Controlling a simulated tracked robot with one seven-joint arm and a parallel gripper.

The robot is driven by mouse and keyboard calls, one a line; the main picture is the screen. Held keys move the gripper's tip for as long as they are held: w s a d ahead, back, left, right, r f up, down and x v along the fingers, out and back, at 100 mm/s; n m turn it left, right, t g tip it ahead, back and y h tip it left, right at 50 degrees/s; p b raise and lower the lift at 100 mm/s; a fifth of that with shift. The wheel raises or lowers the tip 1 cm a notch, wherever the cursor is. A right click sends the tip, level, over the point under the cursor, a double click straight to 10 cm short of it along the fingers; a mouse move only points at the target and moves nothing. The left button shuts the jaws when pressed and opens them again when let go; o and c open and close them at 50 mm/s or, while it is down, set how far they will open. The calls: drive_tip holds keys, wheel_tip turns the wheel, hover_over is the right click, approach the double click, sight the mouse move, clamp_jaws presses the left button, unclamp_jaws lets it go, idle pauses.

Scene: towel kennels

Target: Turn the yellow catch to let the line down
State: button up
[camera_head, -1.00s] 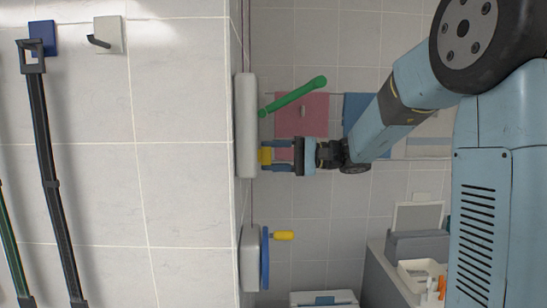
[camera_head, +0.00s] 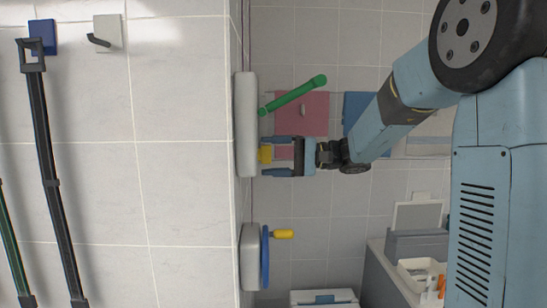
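The yellow catch (camera_head: 265,154) is a small block on the front of a pale housing (camera_head: 246,125) on the wall's edge. My gripper (camera_head: 266,156) faces it from the right. Its two fingers are apart, one above and one below the catch in the picture, with a visible gap to each side of it. A thin line (camera_head: 247,205) runs along the wall between this housing and a lower one. Where the line ends is out of view.
A green lever (camera_head: 292,95) sticks out of the same housing just above my gripper. Below is a blue wheel (camera_head: 265,257) with a yellow handle (camera_head: 284,234). Pink (camera_head: 315,112) and blue (camera_head: 355,106) towels hang behind. A counter with bins (camera_head: 417,245) stands at lower right.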

drive_tip(key=shift+r, duration=0.1)
drive_tip(key=d, duration=1.3)
drive_tip(key=shift+s+d, duration=0.2)
drive_tip(key=shift+d, duration=0.2)
drive_tip(key=s+a+f+h, duration=0.4)
drive_tip(key=s+h, duration=0.1)
drive_tip(key=s, duration=0.4)
drive_tip(key=s+d+f+t+h, duration=0.2)
drive_tip(key=s+d+f+h, duration=0.2)
drive_tip(key=s+h, duration=0.2)
drive_tip(key=s+d+f+t+h, duration=0.3)
drive_tip(key=s+d+h, duration=0.2)
drive_tip(key=s, duration=0.5)
drive_tip(key=shift+f+h, duration=0.4)
drive_tip(key=shift+h, duration=0.6)
